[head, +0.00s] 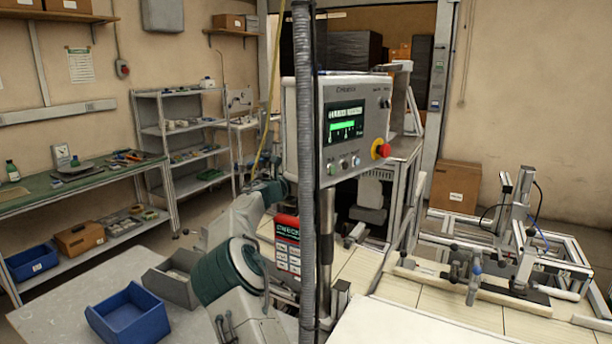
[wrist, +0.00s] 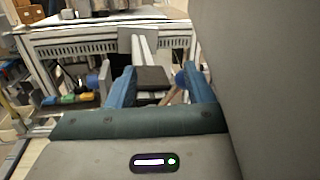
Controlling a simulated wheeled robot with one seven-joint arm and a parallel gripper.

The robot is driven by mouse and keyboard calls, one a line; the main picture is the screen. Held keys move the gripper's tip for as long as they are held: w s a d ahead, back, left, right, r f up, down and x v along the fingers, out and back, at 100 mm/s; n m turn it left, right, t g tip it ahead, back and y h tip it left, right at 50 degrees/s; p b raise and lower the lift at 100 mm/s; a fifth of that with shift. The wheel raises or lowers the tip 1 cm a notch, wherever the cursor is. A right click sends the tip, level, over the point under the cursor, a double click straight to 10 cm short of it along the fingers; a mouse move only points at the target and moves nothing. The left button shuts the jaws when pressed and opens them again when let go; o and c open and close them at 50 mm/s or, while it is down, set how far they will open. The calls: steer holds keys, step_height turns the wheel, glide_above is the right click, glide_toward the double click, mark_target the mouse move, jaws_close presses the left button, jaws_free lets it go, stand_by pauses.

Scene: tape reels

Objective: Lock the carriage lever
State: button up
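In the head view the carriage assembly (head: 515,292) is on the bench at right, a dark plate with metal uprights. A short upright grey-blue handle (head: 474,284) stands at its front; I cannot tell for sure that it is the carriage lever, or whether it is locked. In the wrist view my gripper (wrist: 160,80) has its two blue fingers wide apart. A dark block (wrist: 152,78) shows between them, seemingly beyond the fingertips, and a small blue round part (wrist: 181,78) shows beside the right finger. I see no contact. In the head view my gripper cannot be made out.
A control box (head: 350,120) with a green screen and red stop button stands mid-view, with a grey hose (head: 306,150) before it. A blue bin (head: 128,314) and grey bin (head: 172,282) sit on the left table. A pale bench top (head: 400,330) is bare at front right.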

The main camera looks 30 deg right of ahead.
steer(key=shift+s+d+f, duration=0.15)
steer(key=shift+d, duration=0.35)
steer(key=shift+d+f, duration=0.1)
steer(key=c, duration=0.8)
jaws_close()
steer(key=shift+w, duration=0.2)
steer(key=shift+c, duration=0.8)
jaws_free()
